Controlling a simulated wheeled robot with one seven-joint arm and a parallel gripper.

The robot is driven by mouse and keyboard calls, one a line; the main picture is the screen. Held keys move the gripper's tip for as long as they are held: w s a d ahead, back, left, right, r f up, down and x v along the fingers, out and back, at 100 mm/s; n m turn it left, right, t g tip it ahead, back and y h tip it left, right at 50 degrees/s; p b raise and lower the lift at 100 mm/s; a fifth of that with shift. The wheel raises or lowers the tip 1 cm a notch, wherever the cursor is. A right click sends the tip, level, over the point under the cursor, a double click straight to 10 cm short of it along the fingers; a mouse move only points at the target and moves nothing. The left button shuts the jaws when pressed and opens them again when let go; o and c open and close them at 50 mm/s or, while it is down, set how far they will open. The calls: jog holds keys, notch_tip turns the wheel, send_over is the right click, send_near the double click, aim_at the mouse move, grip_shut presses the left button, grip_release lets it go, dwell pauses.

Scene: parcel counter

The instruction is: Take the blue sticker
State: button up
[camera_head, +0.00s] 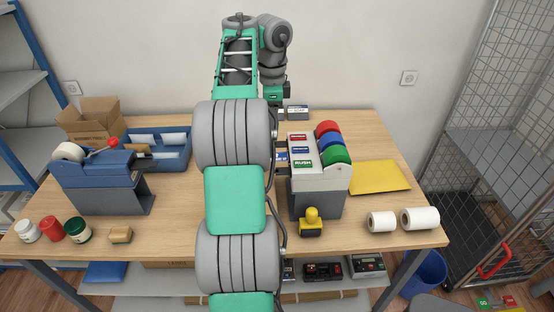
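A grey sticker dispenser (319,186) stands on the counter right of my arm. Its sloped front carries a red sticker, a blue sticker (301,150) in the middle, and a green one marked RUSH (303,162). Red, blue (331,140) and green rolls sit at its right side. The blue sticker lies between the red and the green. My arm crosses the middle of the view and bends down at the back, left of and behind the dispenser.
A yellow envelope (379,176) lies right of the dispenser. A yellow-handled stamp (311,222) stands in front of it, with white rolls (420,218) at the right. A tape dispenser (105,180), jars, a blue bin (172,155) and a cardboard box (91,119) are left. A wire cage bounds the right.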

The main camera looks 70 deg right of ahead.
aim_at(273, 156)
notch_tip(273, 156, down, 10)
jog(key=b, duration=0.9)
jog(key=shift+c, duration=0.4)
jog(key=c, duration=0.5)
